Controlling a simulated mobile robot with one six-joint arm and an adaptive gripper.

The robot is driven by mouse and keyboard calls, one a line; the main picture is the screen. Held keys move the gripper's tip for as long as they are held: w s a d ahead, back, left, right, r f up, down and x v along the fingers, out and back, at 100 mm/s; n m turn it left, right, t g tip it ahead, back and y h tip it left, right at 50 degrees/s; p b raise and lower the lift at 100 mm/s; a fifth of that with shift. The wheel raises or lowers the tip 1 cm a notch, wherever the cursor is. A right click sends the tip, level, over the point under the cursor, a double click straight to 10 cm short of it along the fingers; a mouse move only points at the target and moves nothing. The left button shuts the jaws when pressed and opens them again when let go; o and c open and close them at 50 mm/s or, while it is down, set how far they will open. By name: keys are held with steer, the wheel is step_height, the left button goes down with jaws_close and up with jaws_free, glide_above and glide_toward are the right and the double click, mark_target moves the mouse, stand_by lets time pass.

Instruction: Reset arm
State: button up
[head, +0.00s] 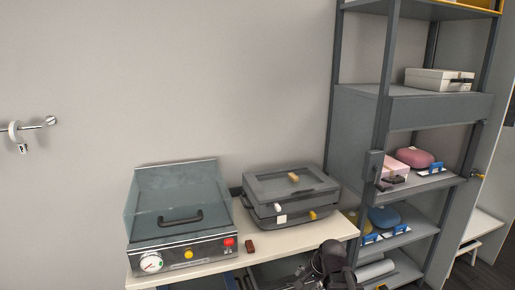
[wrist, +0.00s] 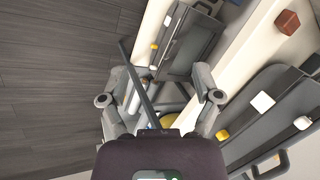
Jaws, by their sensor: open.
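My gripper (wrist: 160,88) is open in the wrist view, its two grey fingers spread wide with nothing held between them. A dark bar (wrist: 139,84) crosses the gap between the fingers; I cannot tell how far it is from them. In the head view part of my dark arm (head: 332,262) shows at the bottom, at the front edge of the cream bench (head: 215,268). The fingertips are not clear there.
A clear-lidded device (head: 180,215) and a grey case (head: 290,192) stand on the bench, with a small brown block (head: 250,246) between them. A grey shelf rack (head: 425,108) stands at right. A rail with a white ring (head: 14,131) is on the left wall.

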steer(key=s+d+f+n+g+h, duration=0.1)
steer(key=s+n+g+h, duration=0.2)
steer(key=s+n, duration=0.6)
steer(key=shift+s, duration=0.75)
